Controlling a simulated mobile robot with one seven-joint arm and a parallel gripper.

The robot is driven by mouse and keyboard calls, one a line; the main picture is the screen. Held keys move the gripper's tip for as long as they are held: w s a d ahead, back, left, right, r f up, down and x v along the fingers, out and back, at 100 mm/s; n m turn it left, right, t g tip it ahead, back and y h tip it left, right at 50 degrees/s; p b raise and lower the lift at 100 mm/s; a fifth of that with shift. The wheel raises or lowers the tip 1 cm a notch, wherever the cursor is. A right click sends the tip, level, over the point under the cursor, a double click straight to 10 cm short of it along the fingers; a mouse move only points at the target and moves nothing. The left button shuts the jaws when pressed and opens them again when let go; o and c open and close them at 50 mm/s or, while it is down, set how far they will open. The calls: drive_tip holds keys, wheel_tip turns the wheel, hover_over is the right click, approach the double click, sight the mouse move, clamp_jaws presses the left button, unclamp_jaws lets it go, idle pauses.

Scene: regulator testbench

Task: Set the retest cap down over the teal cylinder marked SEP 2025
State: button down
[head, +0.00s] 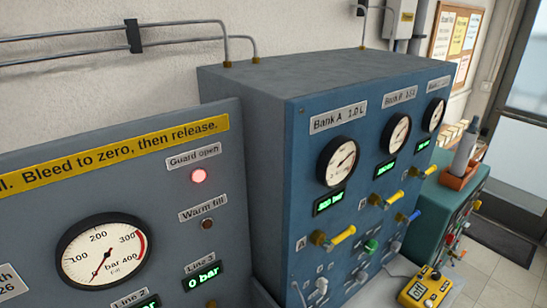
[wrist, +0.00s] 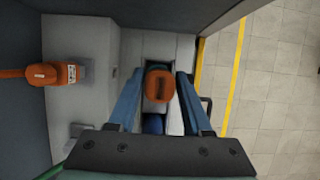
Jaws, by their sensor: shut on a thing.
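My gripper (wrist: 160,75) shows in the wrist view, its two blue-grey fingers on either side of an orange cap with a dark slot in its top, which I take for the retest cap (wrist: 158,92). The gripper is shut on it. Below the cap is a pale recess; a dark blue rounded thing (wrist: 153,124) shows partly between the fingers, and what it is I cannot tell. I cannot make out a teal cylinder or the marking SEP 2025 in either view. My gripper is not in the head view.
In the wrist view an orange fitting (wrist: 38,74) sits on the grey surface at left, and a yellow floor line (wrist: 234,75) runs at right. The head view shows a blue gauge panel (head: 315,215), a yellow box (head: 425,288) and a grey cylinder (head: 465,150) in an orange holder (head: 456,178).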

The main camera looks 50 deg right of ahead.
drive_tip(key=shift+f, duration=0.2)
drive_tip(key=shift+c, duration=1.3)
unclamp_jaws()
drive_tip(key=b+v, duration=0.2)
drive_tip(key=v, duration=1.1)
drive_tip(key=shift+w+a, duration=0.1)
